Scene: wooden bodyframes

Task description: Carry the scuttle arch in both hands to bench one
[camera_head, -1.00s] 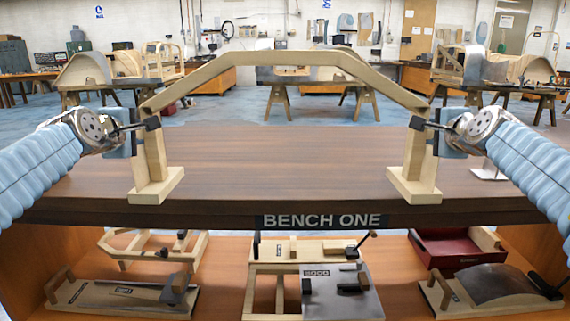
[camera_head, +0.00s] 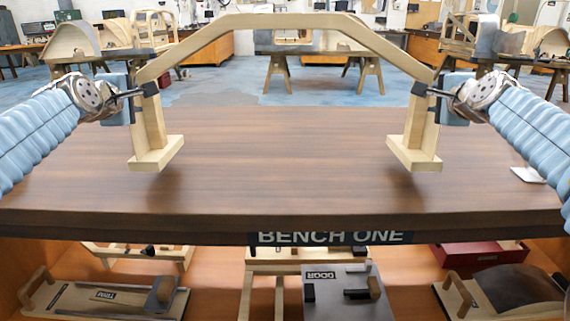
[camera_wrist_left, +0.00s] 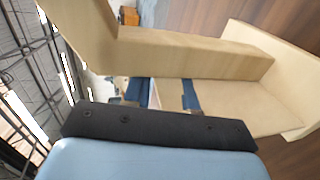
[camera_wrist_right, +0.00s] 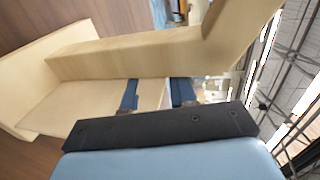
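The scuttle arch (camera_head: 290,20) is a pale wooden arch with two upright legs, each on a square foot. It is held level above the dark wooden top of bench one (camera_head: 280,190), with a faint shadow under each foot. My left gripper (camera_head: 148,89) is shut on the arch's left leg near its top, and the leg also shows in the left wrist view (camera_wrist_left: 200,55). My right gripper (camera_head: 422,90) is shut on the right leg at the same height, seen too in the right wrist view (camera_wrist_right: 120,55). The fingertips are partly hidden by the wood.
A small white item (camera_head: 527,174) lies at the bench top's right edge. The rest of the top is clear. A shelf below holds wooden jigs, a grey panel (camera_head: 345,295) and a red box (camera_head: 480,253). Trestles with wooden frames stand well behind.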

